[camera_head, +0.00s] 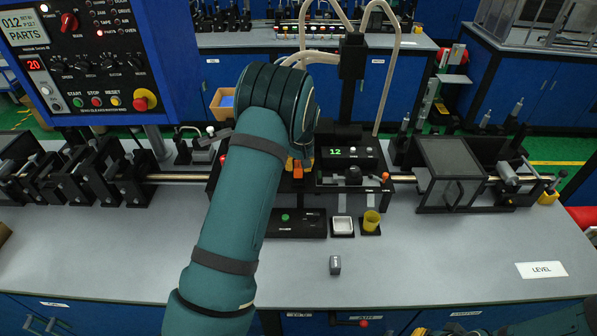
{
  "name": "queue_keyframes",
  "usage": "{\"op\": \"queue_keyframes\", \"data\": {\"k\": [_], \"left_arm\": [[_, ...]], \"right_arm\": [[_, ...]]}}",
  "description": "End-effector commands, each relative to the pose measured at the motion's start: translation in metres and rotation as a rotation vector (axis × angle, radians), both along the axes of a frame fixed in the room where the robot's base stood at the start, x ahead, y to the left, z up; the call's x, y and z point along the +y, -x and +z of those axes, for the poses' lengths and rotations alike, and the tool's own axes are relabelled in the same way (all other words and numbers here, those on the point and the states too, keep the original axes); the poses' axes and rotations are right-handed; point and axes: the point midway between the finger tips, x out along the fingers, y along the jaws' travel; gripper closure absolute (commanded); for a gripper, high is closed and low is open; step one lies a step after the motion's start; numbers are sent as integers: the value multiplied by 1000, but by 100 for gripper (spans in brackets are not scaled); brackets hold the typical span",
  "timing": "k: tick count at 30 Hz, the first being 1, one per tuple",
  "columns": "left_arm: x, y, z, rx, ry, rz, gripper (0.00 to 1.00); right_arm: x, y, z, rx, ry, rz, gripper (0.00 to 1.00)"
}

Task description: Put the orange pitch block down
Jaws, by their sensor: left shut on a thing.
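The orange pitch block (297,170) shows as a small orange patch just right of my left arm's wrist, at the black machine in the middle of the bench. My left gripper (296,164) is mostly hidden behind my own thick teal arm and wrist. It is shut on the orange pitch block. The arm hides most of the block's surroundings, and I cannot tell whether it touches the machine below.
A black unit reading "12" (350,153) stands right of the wrist. A control panel (95,60) stands at left. The front right bench (440,260) is mostly clear.

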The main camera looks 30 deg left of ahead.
Motion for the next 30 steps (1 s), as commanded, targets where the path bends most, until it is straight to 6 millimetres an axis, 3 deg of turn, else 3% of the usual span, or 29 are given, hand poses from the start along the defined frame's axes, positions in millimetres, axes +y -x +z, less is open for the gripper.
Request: {"op": "queue_keyframes", "data": {"k": [6,16,17,18,30], "left_arm": [[0,0,-26,1,-1,-1,100],[0,0,-30,-1,-1,-1,100],[0,0,-29,0,0,-1,61],[0,0,-29,1,0,-1,51],[-1,0,-23,-1,-1,-1,51]], "right_arm": [[0,0,1,0,0,0,100],[0,0,-2,0,0,0,100],[0,0,-1,0,0,0,100],[0,0,-1,0,0,0,100],[0,0,1,0,0,0,100]]}}
